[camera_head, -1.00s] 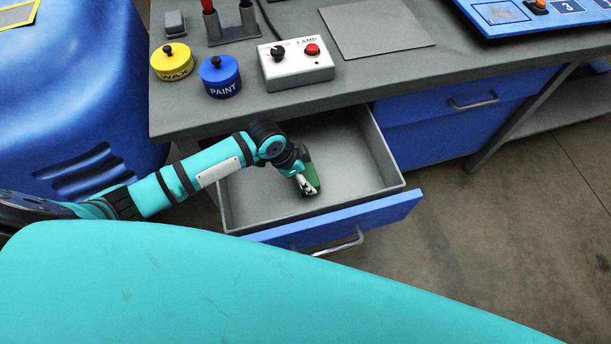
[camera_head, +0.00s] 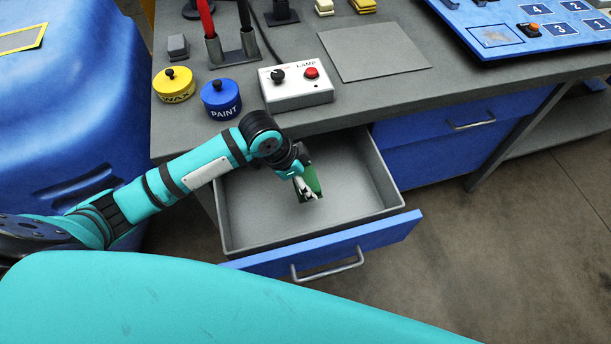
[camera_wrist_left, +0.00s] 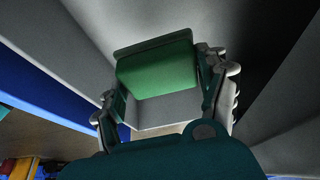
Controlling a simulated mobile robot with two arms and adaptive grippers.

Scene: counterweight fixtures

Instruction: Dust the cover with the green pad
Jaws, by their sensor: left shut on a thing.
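The green pad (camera_head: 314,178) is held in my left gripper (camera_head: 307,190), over the open drawer (camera_head: 240,229). In the left wrist view the pad (camera_wrist_left: 157,68) sits between the two fingers of my gripper (camera_wrist_left: 163,80), which is shut on it. A large rounded blue housing (camera_head: 70,110) with dark vent slots and a yellow-edged panel stands at the left; I take it to be the cover. It is apart from the pad. My right gripper is not in view.
The grey workbench (camera_head: 370,95) carries a yellow WAX tin (camera_head: 174,88), a blue PAINT tin (camera_head: 221,101), a LAMP switch box (camera_head: 296,90) and a blue numbered panel (camera_head: 520,30). The drawer front (camera_head: 385,243) juts out. The floor at right is clear.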

